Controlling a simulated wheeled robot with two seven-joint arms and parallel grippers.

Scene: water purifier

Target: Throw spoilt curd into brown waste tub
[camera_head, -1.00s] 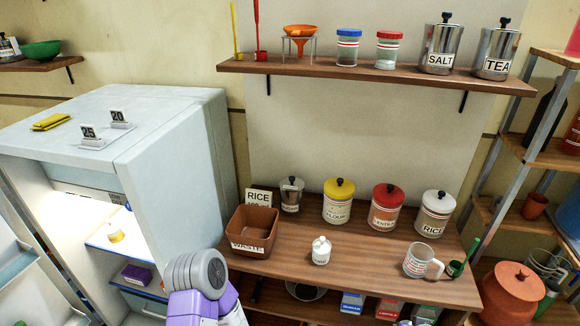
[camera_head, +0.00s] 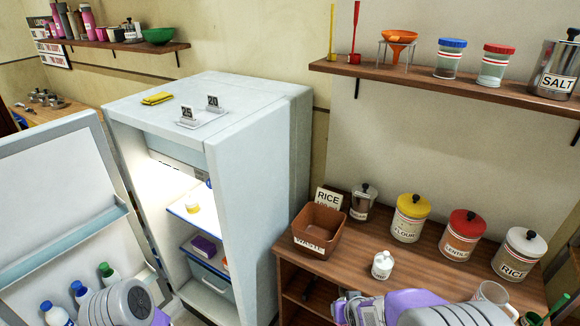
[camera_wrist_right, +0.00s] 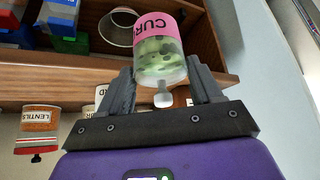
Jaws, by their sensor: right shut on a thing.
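The brown waste tub (camera_head: 318,224) stands at the left end of the wooden counter in the head view, with a white WASTE label on its front. In the right wrist view, my right gripper (camera_wrist_right: 163,84) is shut on a clear jar (camera_wrist_right: 158,48) with a pink label reading "CUR" and green lumpy contents. My right arm comes in at the lower right of the head view, right of and nearer than the tub; the held jar cannot be made out there. My left gripper is out of view.
The fridge (camera_head: 235,160) stands open left of the counter, its door swung out left. A small white bottle (camera_head: 382,265) sits right of the tub. Flour (camera_head: 408,222), lentils (camera_head: 460,238) and rice (camera_head: 518,256) canisters line the counter's back. A shelf (camera_head: 450,90) hangs above.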

